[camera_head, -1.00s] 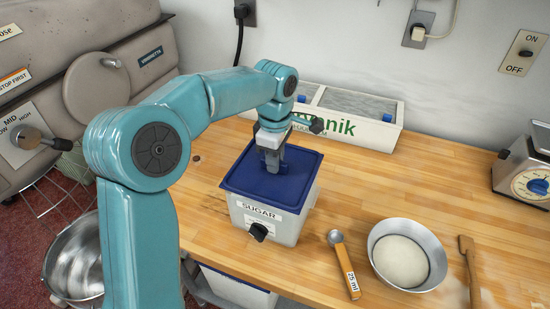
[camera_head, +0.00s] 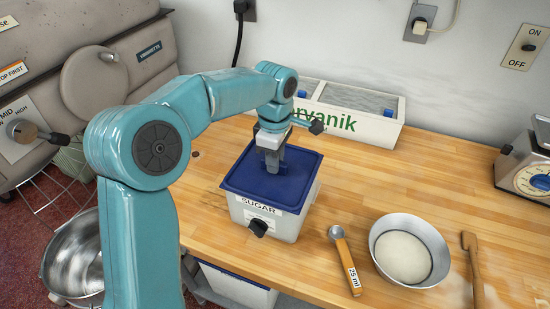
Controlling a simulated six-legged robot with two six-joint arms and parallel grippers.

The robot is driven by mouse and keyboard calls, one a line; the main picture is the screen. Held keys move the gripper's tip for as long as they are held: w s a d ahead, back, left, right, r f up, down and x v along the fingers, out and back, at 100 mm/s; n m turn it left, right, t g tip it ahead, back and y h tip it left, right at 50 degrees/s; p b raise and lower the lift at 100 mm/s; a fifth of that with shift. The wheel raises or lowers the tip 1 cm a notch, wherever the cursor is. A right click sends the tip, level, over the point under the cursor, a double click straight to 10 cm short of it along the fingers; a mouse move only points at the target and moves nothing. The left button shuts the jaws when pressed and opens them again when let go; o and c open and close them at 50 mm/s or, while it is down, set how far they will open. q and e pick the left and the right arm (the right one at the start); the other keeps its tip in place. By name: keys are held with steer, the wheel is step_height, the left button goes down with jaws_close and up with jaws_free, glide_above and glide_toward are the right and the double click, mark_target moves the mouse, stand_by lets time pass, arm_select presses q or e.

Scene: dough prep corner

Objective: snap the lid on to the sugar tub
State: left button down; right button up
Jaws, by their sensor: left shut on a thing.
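The white sugar tub (camera_head: 280,226) stands on the wooden counter, with a "SUGAR" label and a dark knob on its front. The dark blue lid (camera_head: 245,183) covers its top and looks about level. The lid's front edge comes down to the top of the label; I cannot tell whether the rim is clipped. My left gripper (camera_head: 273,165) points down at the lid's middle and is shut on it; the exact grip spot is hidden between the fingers. My right gripper is not in view.
A white box (camera_head: 372,128) with green lettering stands behind the tub. A measuring spoon (camera_head: 347,262), a bowl of white contents (camera_head: 408,250), a wooden tool (camera_head: 474,270) and a scale (camera_head: 528,165) are to the right. A mixer with a metal bowl (camera_head: 75,262) is left.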

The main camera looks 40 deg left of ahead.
arm_select(q)
steer(key=c, duration=1)
jaws_free()
step_height(320, 180, up, 16)
steer(key=shift+r+p, duration=0.15)
steer(key=shift+p, duration=0.9)
steer(key=shift+s, duration=0.1)
